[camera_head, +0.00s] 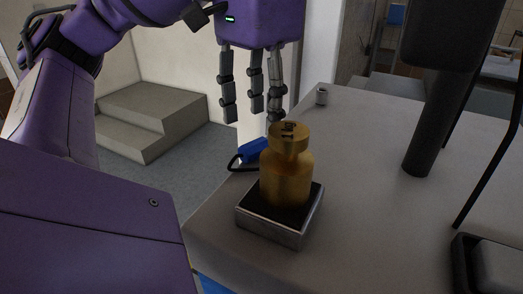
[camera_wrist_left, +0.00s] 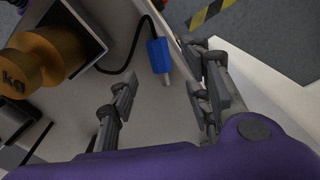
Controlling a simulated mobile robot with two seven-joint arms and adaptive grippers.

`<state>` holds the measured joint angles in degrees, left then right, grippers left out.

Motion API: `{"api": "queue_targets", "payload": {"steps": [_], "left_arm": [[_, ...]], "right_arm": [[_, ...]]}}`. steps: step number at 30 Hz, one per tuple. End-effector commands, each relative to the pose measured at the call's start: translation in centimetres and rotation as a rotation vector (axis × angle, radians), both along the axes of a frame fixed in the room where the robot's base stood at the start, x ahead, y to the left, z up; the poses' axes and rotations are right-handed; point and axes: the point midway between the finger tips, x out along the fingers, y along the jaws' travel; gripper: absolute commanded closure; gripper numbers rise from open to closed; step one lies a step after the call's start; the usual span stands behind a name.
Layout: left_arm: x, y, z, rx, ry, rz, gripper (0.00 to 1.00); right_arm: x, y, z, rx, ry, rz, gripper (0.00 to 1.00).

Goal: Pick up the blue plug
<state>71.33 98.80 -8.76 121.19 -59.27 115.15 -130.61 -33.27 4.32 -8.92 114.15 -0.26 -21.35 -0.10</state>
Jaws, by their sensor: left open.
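The blue plug (camera_head: 254,150) lies near the table's left edge in the head view, behind the brass weight, with a black cable curving from it. In the left wrist view the blue plug (camera_wrist_left: 159,56) shows a metal tip, and its black cable runs toward the scale. My left gripper (camera_head: 252,113) is above and a little behind the plug, fingers pointing down. In the left wrist view its fingers (camera_wrist_left: 160,108) are spread apart with nothing between them; the plug lies beyond them. My right gripper is in neither view.
A brass weight (camera_head: 287,175) stands on a square metal scale (camera_head: 270,228) close to the plug. A dark post (camera_head: 424,130) rises at right. The table (camera_head: 370,200) is clear between scale and post.

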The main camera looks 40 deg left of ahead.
Motion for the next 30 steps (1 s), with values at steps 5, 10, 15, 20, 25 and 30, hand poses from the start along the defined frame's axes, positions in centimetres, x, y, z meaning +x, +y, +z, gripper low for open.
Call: {"api": "queue_targets", "payload": {"steps": [5, 10, 15, 20, 25, 30], "left_arm": [[-0.3, 0.2, -0.9, 0.002, 0.002, 0.003, 0.55], [-0.7, 0.2, -1.7, 0.001, 0.002, 0.004, 0.55], [-0.9, 0.3, -2.3, 0.002, -0.001, 0.005, 0.55], [-1.1, 0.2, -3.0, 0.002, 0.0, 0.001, 0.55], [-1.0, 0.2, -4.6, 0.001, -0.003, 0.0, 0.55], [-0.9, 0.2, -5.1, 0.0, -0.003, -0.001, 0.55]], "right_arm": [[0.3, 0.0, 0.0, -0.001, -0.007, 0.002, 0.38], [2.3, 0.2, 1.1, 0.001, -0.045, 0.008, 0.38], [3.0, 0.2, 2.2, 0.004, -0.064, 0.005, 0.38], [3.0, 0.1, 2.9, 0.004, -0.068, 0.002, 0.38], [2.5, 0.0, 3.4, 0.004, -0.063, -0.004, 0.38], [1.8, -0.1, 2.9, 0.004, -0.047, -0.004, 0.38]]}}
